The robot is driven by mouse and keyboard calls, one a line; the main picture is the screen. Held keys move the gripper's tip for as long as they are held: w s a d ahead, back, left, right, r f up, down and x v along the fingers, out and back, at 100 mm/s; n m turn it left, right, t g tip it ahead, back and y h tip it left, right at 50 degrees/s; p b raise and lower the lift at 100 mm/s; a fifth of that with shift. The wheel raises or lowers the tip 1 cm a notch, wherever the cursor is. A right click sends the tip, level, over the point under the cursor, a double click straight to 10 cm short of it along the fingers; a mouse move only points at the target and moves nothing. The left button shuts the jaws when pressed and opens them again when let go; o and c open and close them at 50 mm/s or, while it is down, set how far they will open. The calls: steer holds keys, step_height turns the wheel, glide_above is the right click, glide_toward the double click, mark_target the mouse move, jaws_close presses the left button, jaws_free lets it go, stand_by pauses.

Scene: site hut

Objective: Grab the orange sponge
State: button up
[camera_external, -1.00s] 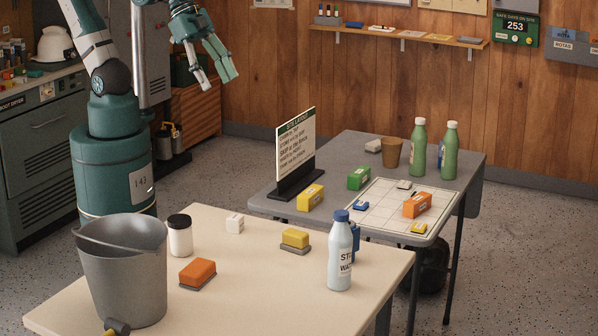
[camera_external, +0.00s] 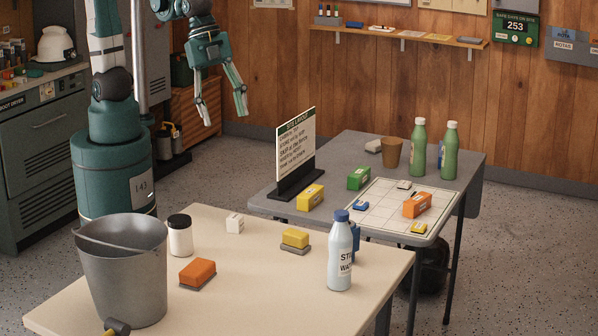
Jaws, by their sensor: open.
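The orange sponge (camera_external: 198,270) sits on a thin grey base on the cream table (camera_external: 262,309), just right of the metal bucket. It is a small block with its top and sides in clear view. My gripper (camera_external: 225,117) is open and empty, fingers pointing down. It hangs in the air beyond the table's far edge, well above and away from the sponge.
A grey bucket (camera_external: 125,280), a dark-lidded jar (camera_external: 180,236), a white block (camera_external: 235,223), a yellow sponge (camera_external: 295,239) and a water bottle (camera_external: 340,256) stand around the sponge. A sign (camera_external: 295,152) and coloured boxes are on the grey table (camera_external: 345,150).

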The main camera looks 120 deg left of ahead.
steer(key=w+d+f+m+g+b, duration=0.2)
steer(key=w+d+f+m, duration=0.35)
steer(key=d+f, duration=0.65)
steer(key=m+g+y, duration=0.1)
steer(key=m+g, duration=0.1)
steer(key=m, duration=0.2)
glide_above(197, 267)
steer(key=f, duration=0.7)
steer(key=f+b, duration=0.1)
steer(key=f, duration=0.3)
steer(key=shift+s+a+f, duration=0.15)
steer(key=shift+a+f, duration=0.1)
steer(key=shift+f, duration=0.1)
steer(key=shift+d+f, duration=0.2)
steer(key=shift+f, duration=0.05)
steer(key=shift+f, duration=1.3)
steer(key=shift+f+b, duration=0.9)
steer(key=shift+f, duration=1.7)
steer(key=c, duration=0.8)
